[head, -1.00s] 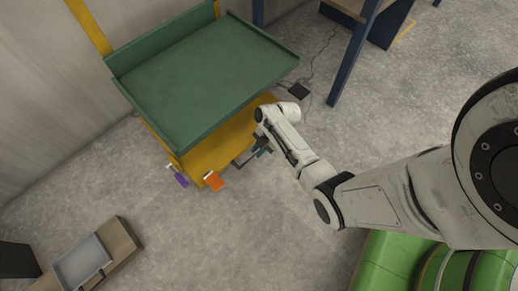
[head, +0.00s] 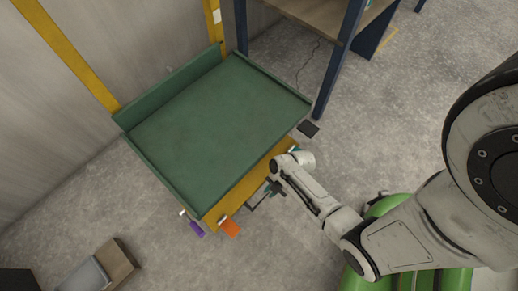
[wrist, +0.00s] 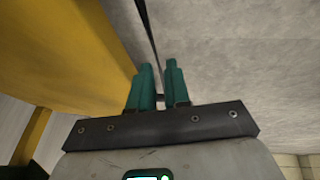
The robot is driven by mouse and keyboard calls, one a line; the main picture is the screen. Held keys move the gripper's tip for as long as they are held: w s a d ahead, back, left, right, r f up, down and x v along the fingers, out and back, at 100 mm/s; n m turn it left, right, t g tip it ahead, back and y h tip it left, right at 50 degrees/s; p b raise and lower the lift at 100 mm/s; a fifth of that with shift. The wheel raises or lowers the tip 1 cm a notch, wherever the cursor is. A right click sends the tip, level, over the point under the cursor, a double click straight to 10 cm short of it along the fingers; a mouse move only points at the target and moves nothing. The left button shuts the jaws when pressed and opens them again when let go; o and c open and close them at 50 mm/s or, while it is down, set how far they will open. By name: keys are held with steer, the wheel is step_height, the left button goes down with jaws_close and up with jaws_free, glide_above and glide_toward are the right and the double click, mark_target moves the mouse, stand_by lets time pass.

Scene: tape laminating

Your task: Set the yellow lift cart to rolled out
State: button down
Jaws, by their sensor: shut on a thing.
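The yellow lift cart (head: 243,196) shows as a yellow strip along the front edge of a green tray (head: 215,125), which hides most of it. A thin dark handle (head: 257,204) sticks out from its front. My gripper (head: 272,190) is at this handle, low in front of the cart. In the wrist view, my gripper's teal fingers (wrist: 158,88) are close together on the thin dark bar, which runs upward out of view. The cart's yellow surface (wrist: 75,50) fills the upper left there. Its wheels are hidden.
An orange tag (head: 229,228) and a purple tag (head: 196,229) hang at the cart's front left corner. A blue-legged table (head: 336,68) stands at back right. A low bench with a grey tray (head: 85,275) is at lower left. The floor in front is clear.

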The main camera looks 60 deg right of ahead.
steer(key=s+a+p, duration=0.1)
steer(key=s+a, duration=0.2)
steer(key=s, duration=0.9)
steer(key=shift+s+a, duration=0.2)
steer(key=shift+a, duration=0.05)
steer(key=c, duration=1.1)
jaws_free()
steer(key=shift+r, duration=0.1)
steer(key=p+v, duration=0.5)
steer(key=v, duration=0.5)
steer(key=shift+r, duration=0.3)
steer(key=shift+d, duration=0.1)
